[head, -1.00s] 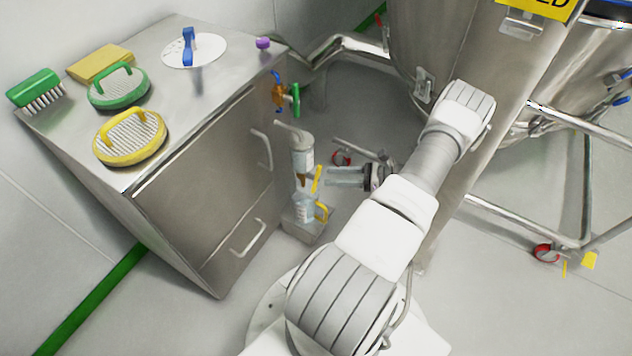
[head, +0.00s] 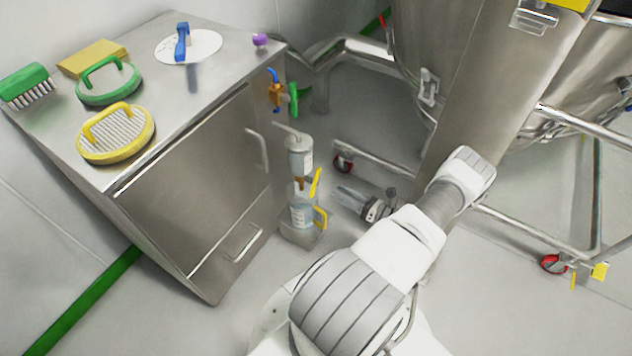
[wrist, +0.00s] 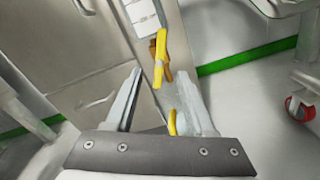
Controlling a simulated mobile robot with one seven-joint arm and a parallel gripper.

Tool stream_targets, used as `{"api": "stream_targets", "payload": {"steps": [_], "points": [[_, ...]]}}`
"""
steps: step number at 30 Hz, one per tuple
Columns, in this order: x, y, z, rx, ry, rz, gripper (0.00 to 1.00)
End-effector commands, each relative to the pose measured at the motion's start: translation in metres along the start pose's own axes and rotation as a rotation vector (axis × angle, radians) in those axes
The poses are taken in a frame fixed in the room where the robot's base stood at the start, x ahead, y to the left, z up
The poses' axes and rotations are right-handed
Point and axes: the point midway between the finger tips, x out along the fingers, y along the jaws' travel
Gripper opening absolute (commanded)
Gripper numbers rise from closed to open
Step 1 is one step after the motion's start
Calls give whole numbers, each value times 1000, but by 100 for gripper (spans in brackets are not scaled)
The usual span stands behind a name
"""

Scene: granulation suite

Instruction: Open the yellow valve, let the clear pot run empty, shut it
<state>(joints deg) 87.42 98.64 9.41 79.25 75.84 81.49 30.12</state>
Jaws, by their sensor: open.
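The clear pot (head: 299,158), a pale cylinder with a label, hangs beside the steel cabinet. Below it is a brass valve (head: 300,183) with a yellow lever (head: 315,183) slanting upward on its right. A clear jug (head: 301,214) with a yellow handle stands beneath the valve. The liquid levels are hard to read. My gripper (head: 340,197) is open and empty, right of the valve and jug, apart from the lever. In the wrist view, the yellow lever (wrist: 160,58) shows ahead between the finger directions, and the jug's handle (wrist: 172,122) shows lower between my fingers (wrist: 160,80).
The jug rests on a small grey stand (head: 302,237). Brushes lie on the cabinet top. A steel vessel frame (head: 520,235) with red castors stands right of my arm.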

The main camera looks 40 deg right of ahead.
Motion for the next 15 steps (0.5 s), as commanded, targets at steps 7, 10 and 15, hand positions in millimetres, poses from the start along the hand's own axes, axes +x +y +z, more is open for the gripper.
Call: {"api": "stream_targets", "payload": {"steps": [7, 10, 15], "points": [[55, 0, -2, 0, 1, 3, 55], [71, 0, -2, 0, 1, 3, 55], [89, 0, -1, 0, 2, 1, 55]]}}
